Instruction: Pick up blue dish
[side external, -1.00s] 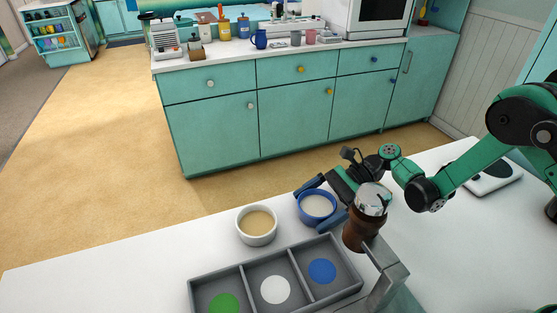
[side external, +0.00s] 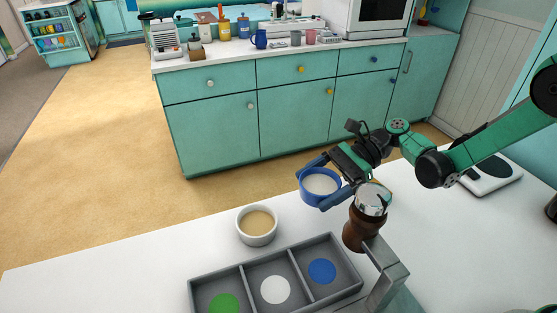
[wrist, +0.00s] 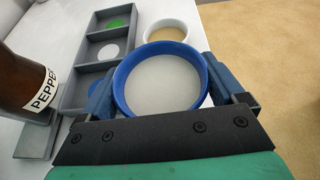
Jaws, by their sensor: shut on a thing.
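The blue dish (side external: 320,187) is a round blue bowl with a pale inside. My gripper (side external: 328,184) is shut on it, with one blue finger on each side, and holds it above the white counter. In the wrist view the blue dish (wrist: 162,82) fills the space between the two fingers of my gripper (wrist: 170,92). It looks roughly level.
A white dish with tan contents (side external: 257,224) stands on the counter (side external: 130,262). A grey three-compartment tray (side external: 250,277) has green, white and blue discs. A brown pepper grinder (side external: 358,232) stands close beside my gripper; its label shows in the wrist view (wrist: 43,90).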

